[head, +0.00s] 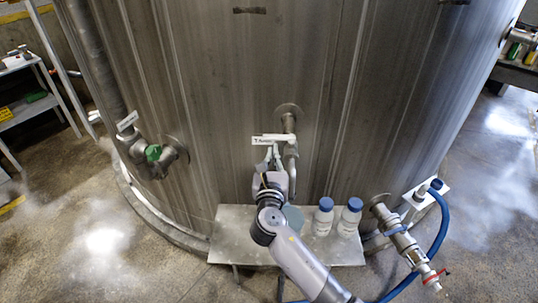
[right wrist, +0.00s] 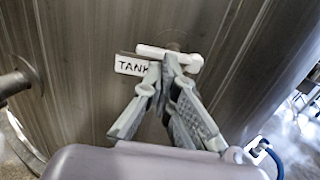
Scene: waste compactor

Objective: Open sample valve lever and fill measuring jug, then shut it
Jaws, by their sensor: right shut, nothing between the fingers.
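The sample valve's pipe and spout (head: 291,158) come out of the tank wall at the centre of the head view. A pale bar, seemingly the lever (right wrist: 170,54), lies across the valve, beside a white tag reading "TANK" (right wrist: 130,66). My right gripper (head: 272,150) is shut and empty, its fingertips (right wrist: 165,68) just below the bar; whether they touch it I cannot tell. A grey-green round thing (head: 293,216), possibly the measuring jug, stands on the shelf below the spout, partly hidden by my right arm. My left gripper is not in view.
The metal shelf (head: 235,252) also holds two white bottles (head: 323,219) with blue caps to the right. A pipe fitting (head: 405,243) and blue hose (head: 440,225) stick out at lower right.

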